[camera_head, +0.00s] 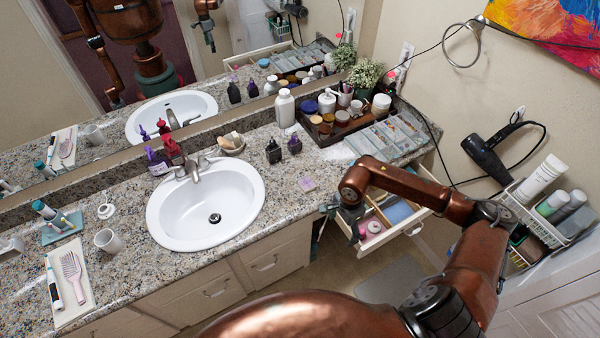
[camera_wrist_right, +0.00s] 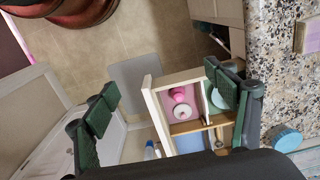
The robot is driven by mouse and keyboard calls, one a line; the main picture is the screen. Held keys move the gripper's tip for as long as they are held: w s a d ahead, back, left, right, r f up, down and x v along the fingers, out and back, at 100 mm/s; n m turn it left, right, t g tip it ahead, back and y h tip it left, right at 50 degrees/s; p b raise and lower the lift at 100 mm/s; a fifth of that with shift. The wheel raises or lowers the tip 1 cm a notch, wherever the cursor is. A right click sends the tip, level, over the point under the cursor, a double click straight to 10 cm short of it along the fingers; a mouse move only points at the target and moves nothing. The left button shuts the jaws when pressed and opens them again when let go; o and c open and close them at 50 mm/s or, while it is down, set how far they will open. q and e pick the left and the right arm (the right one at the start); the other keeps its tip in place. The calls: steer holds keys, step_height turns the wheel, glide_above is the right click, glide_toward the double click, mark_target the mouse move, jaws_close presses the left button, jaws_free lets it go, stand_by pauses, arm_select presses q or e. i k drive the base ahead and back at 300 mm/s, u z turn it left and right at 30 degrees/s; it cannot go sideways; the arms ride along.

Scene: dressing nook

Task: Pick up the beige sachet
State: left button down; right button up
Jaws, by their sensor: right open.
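I cannot make out a clear beige sachet. A small flat pinkish packet with a pale edge (camera_head: 307,184) lies on the counter right of the sink; it also shows at the right edge of the right wrist view (camera_wrist_right: 308,34). Some beige pieces (camera_head: 231,139) sit in a small bowl behind the sink. My right gripper (camera_head: 347,222) is open and empty at the counter's front edge, by the open drawer (camera_head: 412,220). In the right wrist view its two fingers (camera_wrist_right: 162,100) are wide apart, with the drawer (camera_wrist_right: 151,100) between and beyond them. My left gripper is not in view.
The drawer holds a pink roll-like item (camera_wrist_right: 181,98) and a blue item (camera_head: 398,211). The sink (camera_head: 205,205) is left of the packet. A hair dryer (camera_head: 487,158) hangs at right.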

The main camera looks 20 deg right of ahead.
mark_target(306, 182)
steer(key=i, duration=0.95)
